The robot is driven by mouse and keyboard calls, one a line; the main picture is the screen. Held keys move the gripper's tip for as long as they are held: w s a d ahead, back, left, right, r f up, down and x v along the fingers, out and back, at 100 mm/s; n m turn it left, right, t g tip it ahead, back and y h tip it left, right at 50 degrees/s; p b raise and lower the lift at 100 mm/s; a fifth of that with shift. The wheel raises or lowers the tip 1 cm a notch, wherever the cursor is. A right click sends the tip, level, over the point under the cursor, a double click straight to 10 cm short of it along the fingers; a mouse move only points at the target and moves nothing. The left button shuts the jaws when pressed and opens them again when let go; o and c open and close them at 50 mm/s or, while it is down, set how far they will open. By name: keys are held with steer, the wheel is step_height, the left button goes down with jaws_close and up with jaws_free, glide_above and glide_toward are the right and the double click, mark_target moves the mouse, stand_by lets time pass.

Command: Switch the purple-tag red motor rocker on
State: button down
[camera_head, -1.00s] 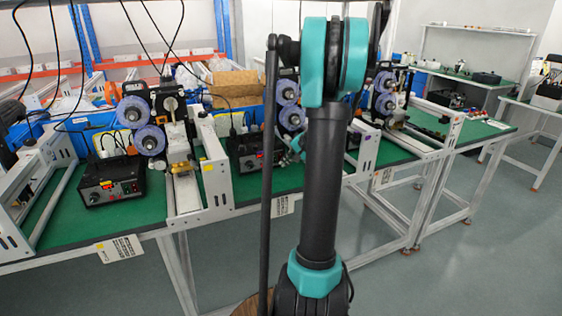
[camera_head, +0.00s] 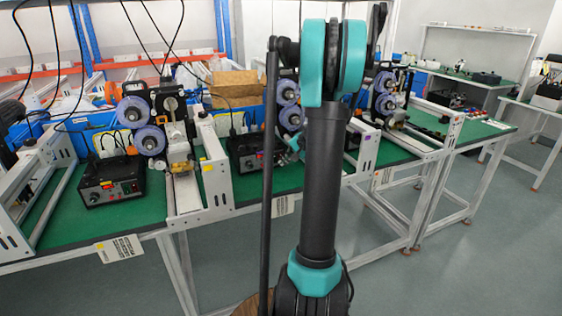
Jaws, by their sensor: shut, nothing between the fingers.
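A black control box (camera_head: 243,152) with small red marks on its front stands on the green bench, left of my upright arm. A small purple tag (camera_head: 364,166) is on the white rail just right of my arm. Another black control box (camera_head: 112,181) with a red display and knobs stands farther left; a yellow tag (camera_head: 207,167) is on the white frame right of it. The red motor rocker is too small to make out on either box. My gripper's fingers do not show; a small teal wrist part shows beside the arm near the middle box.
Blue-purple reels (camera_head: 133,112) and a coder head stand behind the left box. White frames (camera_head: 215,170) and rails divide the bench rows. Black cables hang at upper left. A cardboard box (camera_head: 233,83) sits behind. Grey floor (camera_head: 480,270) is clear at lower right.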

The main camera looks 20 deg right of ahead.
steer(key=shift+w, duration=0.15)
stand_by(0.5)
steer(key=shift+s+r, duration=0.1)
steer(key=shift+s, duration=0.65)
steer(key=shift+s, duration=0.1)
steer(key=shift+s+d+r, duration=0.1)
steer(key=shift+s+r, duration=0.1)
steer(key=shift+s, duration=1)
steer(key=shift+s+r, duration=0.2)
steer(key=shift+s, duration=1)
